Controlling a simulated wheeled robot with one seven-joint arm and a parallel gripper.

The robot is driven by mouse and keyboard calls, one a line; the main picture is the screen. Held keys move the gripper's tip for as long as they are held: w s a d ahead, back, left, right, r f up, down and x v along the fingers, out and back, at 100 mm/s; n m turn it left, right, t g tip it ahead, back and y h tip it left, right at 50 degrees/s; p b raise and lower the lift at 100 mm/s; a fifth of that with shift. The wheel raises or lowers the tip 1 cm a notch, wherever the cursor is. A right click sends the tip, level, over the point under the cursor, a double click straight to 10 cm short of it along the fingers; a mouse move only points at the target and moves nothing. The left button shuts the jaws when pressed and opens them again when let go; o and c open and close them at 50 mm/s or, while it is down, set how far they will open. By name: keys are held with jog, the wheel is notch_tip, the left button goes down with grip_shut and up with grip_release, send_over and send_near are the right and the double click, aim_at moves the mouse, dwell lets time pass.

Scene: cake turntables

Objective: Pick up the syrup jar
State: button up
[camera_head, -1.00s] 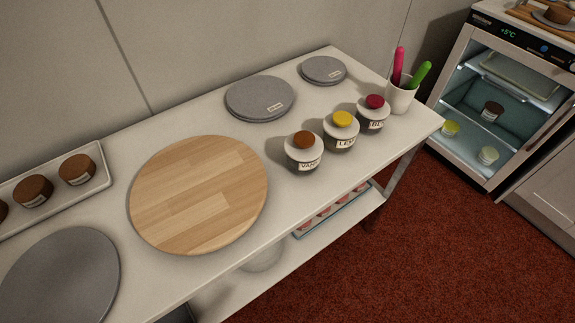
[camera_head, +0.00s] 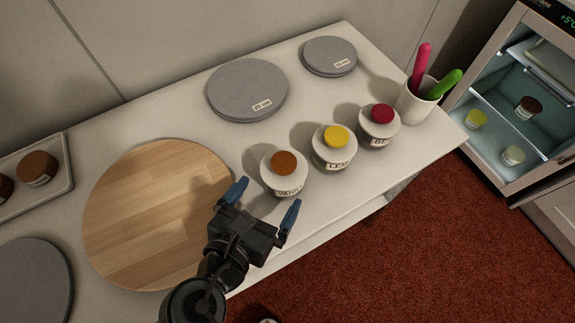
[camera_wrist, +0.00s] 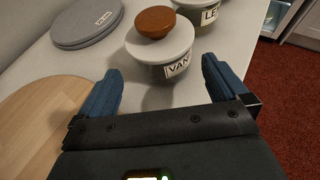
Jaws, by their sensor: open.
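Three white lidded jars stand in a row on the table. The nearest has a brown knob and a label starting "VANI" (camera_head: 284,174); the middle one has a yellow knob and a label starting "LE" (camera_head: 335,149); the far one has a red knob and a "BE" label (camera_head: 380,127). No label reads as syrup. My gripper (camera_head: 267,197) is open and empty, its blue fingers just short of the brown-knobbed jar. In the wrist view this jar (camera_wrist: 165,47) is upright beyond the gap between the fingers (camera_wrist: 162,88), apart from them.
A round wooden board (camera_head: 150,215) lies left of my gripper. Grey discs (camera_head: 247,91) lie towards the wall. A white cup (camera_head: 415,102) with pink and green tools stands at the table's right end. An open fridge (camera_head: 515,110) is at the right.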

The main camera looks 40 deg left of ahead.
aim_at(284, 177)
jog(key=x, duration=0.7)
jog(key=shift+w+r+p, duration=0.15)
jog(key=shift+w+p, duration=0.15)
jog(key=shift+w, duration=0.05)
jog(key=c, duration=0.9)
jog(key=shift+c, duration=0.3)
jog(key=shift+r, duration=0.15)
